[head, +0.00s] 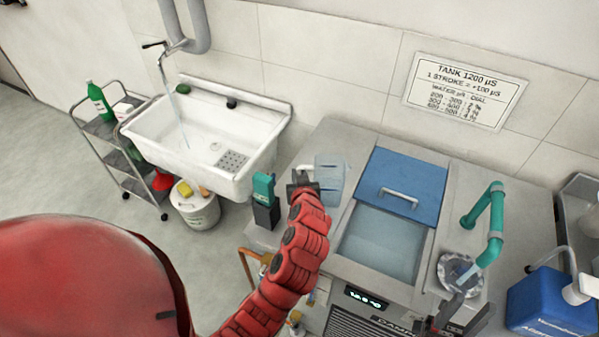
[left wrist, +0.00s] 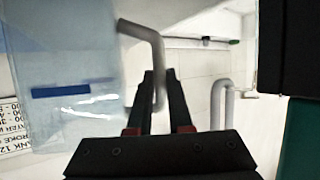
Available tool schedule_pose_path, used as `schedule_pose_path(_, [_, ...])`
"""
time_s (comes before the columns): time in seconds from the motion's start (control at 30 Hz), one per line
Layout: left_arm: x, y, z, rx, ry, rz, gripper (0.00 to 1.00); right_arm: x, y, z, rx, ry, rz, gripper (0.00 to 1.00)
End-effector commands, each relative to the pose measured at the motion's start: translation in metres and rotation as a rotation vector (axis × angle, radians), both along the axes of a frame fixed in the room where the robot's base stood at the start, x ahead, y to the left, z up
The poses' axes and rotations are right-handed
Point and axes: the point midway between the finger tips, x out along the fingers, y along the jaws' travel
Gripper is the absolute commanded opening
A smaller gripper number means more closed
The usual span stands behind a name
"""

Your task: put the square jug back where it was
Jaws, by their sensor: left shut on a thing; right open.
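The square jug (head: 331,176) is translucent pale blue and is over the counter's left part, beside the tank. My left gripper (head: 303,180) is at its left side, shut on its handle. In the left wrist view the jug (left wrist: 60,60) fills the left side, with a dark blue stripe. Its grey bent handle (left wrist: 150,40) runs between the fingers of my left gripper (left wrist: 160,88). I cannot tell whether the jug's base touches the counter. My right gripper (head: 452,306) is open at the lower right, below a clear round vessel (head: 460,270).
The tank (head: 385,240) holds water, its blue lid (head: 403,185) covering the back half. A green and black device (head: 265,197) stands just left of my left gripper. A teal pipe (head: 496,215) rises at the right, near a blue canister (head: 545,305). A white sink (head: 210,145) is at the left.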

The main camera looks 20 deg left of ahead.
Motion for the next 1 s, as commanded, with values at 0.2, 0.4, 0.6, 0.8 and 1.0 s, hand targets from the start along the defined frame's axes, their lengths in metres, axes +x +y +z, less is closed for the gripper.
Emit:
schedule_pose_path(0.2, [0.000, 0.000, -0.002, -0.001, -0.004, -0.001, 0.00, 0.000, 0.000, -0.004, 0.000, 0.000, 0.000, 0.45])
schedule_pose_path(0.4, [0.000, -0.001, 0.000, 0.000, -0.003, -0.001, 0.48, 0.000, 0.000, -0.003, 0.000, 0.000, 0.000, 0.45])
schedule_pose_path(0.6, [0.000, 0.000, 0.000, 0.000, -0.003, -0.001, 0.48, 0.000, 0.000, -0.002, 0.000, 0.000, 0.000, 0.45])
schedule_pose_path(0.8, [-0.007, -0.007, 0.005, 0.001, -0.009, -0.005, 0.48, 0.000, 0.000, -0.006, 0.000, 0.000, 0.000, 0.45])
schedule_pose_path(1.0, [-0.036, -0.025, 0.016, 0.000, -0.006, -0.006, 0.48, 0.000, 0.000, -0.020, 0.000, 0.000, 0.000, 0.45])
